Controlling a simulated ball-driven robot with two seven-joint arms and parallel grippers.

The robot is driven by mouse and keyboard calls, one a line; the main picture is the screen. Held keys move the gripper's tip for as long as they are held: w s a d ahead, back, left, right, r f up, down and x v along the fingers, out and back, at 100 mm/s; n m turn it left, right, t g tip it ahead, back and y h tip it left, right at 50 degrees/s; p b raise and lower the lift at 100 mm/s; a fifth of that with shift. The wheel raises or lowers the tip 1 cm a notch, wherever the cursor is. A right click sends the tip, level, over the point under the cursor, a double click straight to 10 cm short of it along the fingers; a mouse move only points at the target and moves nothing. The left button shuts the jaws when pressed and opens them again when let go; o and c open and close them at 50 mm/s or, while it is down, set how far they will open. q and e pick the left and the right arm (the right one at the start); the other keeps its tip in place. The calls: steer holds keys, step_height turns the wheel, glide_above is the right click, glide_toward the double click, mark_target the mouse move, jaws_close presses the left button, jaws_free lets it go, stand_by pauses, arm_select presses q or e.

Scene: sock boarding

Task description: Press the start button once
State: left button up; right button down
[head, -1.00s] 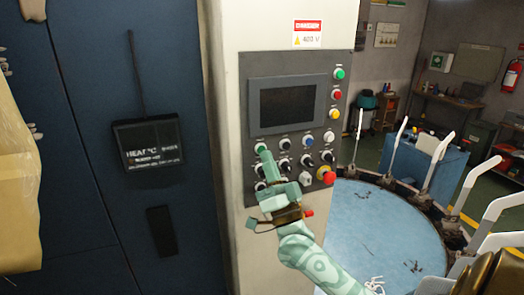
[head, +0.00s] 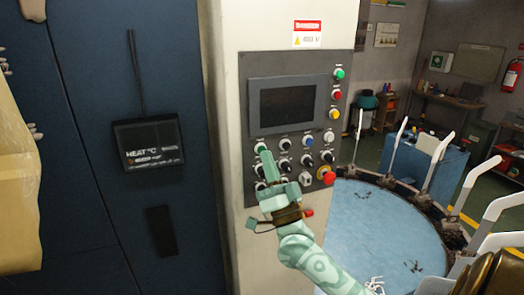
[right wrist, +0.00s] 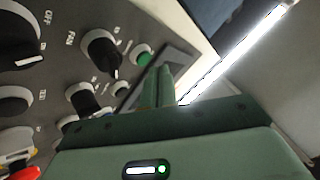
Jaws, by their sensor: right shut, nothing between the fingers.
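The control panel (head: 309,94) is a grey plate with a dark screen on a pale column. A green button (head: 260,147) sits at its left, below the screen; it also shows in the right wrist view (right wrist: 143,54). Another green button (head: 339,74) is at the panel's upper right. I cannot read which one is labelled start. My right gripper (head: 266,156) is shut and empty, its fingertips just below the left green button. In the right wrist view the fingertips (right wrist: 160,74) are close beside that button; contact cannot be told. My left gripper is not in view.
Black knobs (head: 285,144) surround the fingertips on the panel. A red emergency knob (head: 327,176) is at the lower right. A blue round table (head: 385,235) with white upright levers lies to the right. A dark blue cabinet (head: 90,60) stands on the left.

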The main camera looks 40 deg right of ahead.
steer(key=shift+w, duration=0.15)
stand_by(0.4)
steer(key=shift+w+d, duration=0.1)
steer(key=shift+w, duration=0.15)
steer(key=shift+w+d, duration=0.15)
steer(key=shift+w, duration=0.25)
stand_by(0.7)
steer(key=shift+s, duration=0.15)
steer(key=shift+s+a+p, duration=0.25)
steer(key=shift+s+p, duration=0.15)
steer(key=shift+s, duration=0.25)
steer(key=shift+s, duration=0.1)
steer(key=shift+s+a+p, duration=0.25)
steer(key=shift+s+p, duration=0.05)
steer(key=shift+s, duration=0.45)
steer(key=shift+s+a+p, duration=0.3)
steer(key=shift+s, duration=0.5)
steer(key=shift+s+a+p, duration=0.25)
steer(key=shift+s+p, duration=0.05)
steer(key=shift+s, duration=0.45)
